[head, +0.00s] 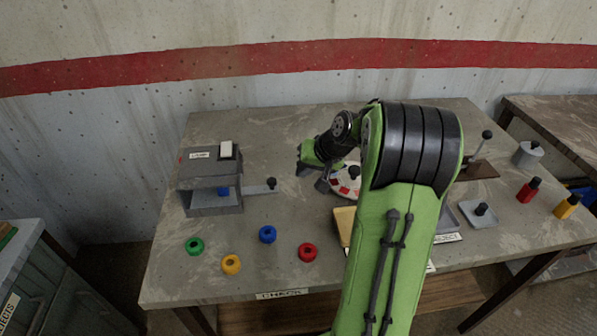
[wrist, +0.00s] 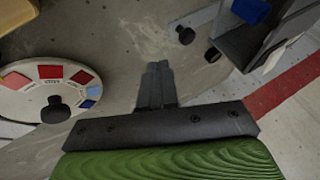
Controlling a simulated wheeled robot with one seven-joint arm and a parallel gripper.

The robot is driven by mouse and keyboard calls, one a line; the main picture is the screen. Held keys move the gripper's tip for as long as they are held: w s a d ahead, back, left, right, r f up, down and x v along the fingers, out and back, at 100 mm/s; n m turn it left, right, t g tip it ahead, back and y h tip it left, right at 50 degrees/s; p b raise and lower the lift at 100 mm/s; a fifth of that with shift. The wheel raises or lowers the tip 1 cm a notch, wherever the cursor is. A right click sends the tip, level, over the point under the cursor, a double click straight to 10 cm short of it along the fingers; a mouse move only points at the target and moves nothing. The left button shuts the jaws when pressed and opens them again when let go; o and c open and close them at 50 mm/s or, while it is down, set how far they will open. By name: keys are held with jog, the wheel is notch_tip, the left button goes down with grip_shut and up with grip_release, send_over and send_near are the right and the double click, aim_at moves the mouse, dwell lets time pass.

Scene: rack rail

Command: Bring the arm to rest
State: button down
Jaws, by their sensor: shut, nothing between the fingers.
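My green and black arm (head: 385,240) reaches up from the bottom of the head view and bends over the table, hiding part of it. My gripper (head: 322,182) is above the table's middle, left of a white dial with a black knob (head: 348,183). In the wrist view my gripper (wrist: 157,78) has its dark fingers together with nothing between them. The dial (wrist: 45,92), with red and blue patches, is to its left there. The gripper appears apart from the dial and the table.
A grey box (head: 210,182) with a side rod stands at the left. Green (head: 195,246), yellow (head: 231,264), blue (head: 267,234) and red (head: 307,252) rings lie in front.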

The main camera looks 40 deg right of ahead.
jog(key=v, duration=0.3)
jog(key=p+v, duration=0.1)
jog(key=v, duration=0.1)
jog(key=shift+s+d, duration=0.2)
jog(key=shift+d, duration=0.05)
jog(key=s+a+r+n+g+h+p, duration=0.1)
jog(key=s+a+r+n+p, duration=0.1)
jog(key=a+r, duration=0.35)
jog(key=s+a+r+n+p, duration=0.1)
jog(key=s+a+r, duration=0.15)
jog(key=a, duration=0.55)
jog(key=s+a+r+n+p, duration=0.1)
jog(key=s+a, duration=0.3)
jog(key=s, duration=0.4)
jog(key=s+a+r+n+p, duration=0.2)
jog(key=s+a, duration=0.2)
jog(key=s, duration=0.4)
jog(key=shift+a+r+h, duration=0.3)
jog(key=shift+a, duration=0.05)
